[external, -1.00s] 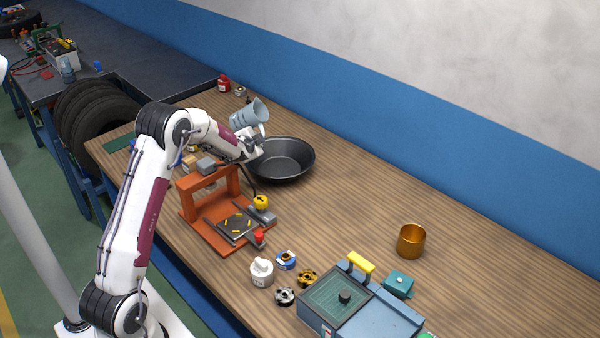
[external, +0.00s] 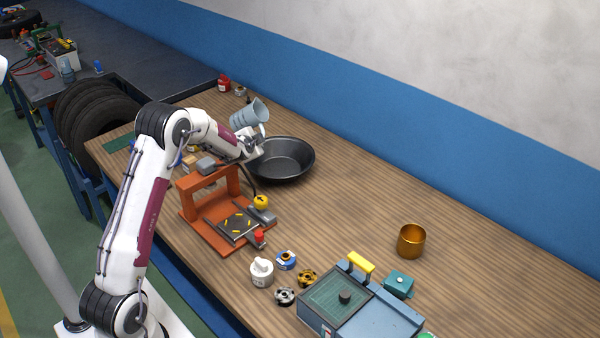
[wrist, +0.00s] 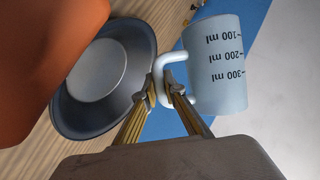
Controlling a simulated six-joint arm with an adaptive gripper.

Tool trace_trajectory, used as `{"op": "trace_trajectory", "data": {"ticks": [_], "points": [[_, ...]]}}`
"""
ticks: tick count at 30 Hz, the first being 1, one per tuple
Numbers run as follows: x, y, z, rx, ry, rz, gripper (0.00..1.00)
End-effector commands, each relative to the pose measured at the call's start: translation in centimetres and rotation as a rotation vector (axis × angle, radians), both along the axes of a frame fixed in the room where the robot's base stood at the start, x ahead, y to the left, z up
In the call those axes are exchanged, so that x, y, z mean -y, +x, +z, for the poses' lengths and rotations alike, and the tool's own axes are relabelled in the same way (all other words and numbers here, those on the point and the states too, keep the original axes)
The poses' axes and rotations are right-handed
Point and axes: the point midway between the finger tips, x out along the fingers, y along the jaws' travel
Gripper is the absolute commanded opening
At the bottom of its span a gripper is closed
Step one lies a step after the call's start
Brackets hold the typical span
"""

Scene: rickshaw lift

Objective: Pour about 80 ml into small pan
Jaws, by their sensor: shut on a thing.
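A pale blue measuring jug (external: 248,113) is held above the far left rim of a dark round pan (external: 290,158), tilted. In the wrist view the jug (wrist: 215,65) shows ml marks, and its handle (wrist: 166,62) lies between the fingertips of my gripper (wrist: 160,92). My gripper (external: 256,138) is shut on that handle. The pan (wrist: 97,72) lies left of the jug in the wrist view, with a bare grey floor in the part I see. The inside of the jug is hidden and no stream shows.
An orange press frame (external: 191,215) stands close to my forearm. A gold cup (external: 411,241) stands at the right. A blue-grey case (external: 345,300), white bottle (external: 262,272) and small parts lie in front. A wall runs behind.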

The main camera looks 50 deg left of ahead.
Motion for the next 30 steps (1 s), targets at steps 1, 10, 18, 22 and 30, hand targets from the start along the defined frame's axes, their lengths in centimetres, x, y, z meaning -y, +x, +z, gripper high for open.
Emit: {"op": "trace_trajectory", "data": {"ticks": [1, 10, 18, 22, 30], "points": [[0.00, 0.04, 0.13, 0.003, -0.004, -0.001, 0.00], [0.32, 0.23, 0.33, 0.030, -0.057, -0.001, 0.00], [0.66, 0.42, 0.51, 0.057, -0.109, -0.003, 0.00], [0.77, 0.49, 0.62, 0.069, -0.132, -0.003, 0.00], [0.91, 0.57, 0.93, 0.090, -0.177, -0.004, 0.00]]}}
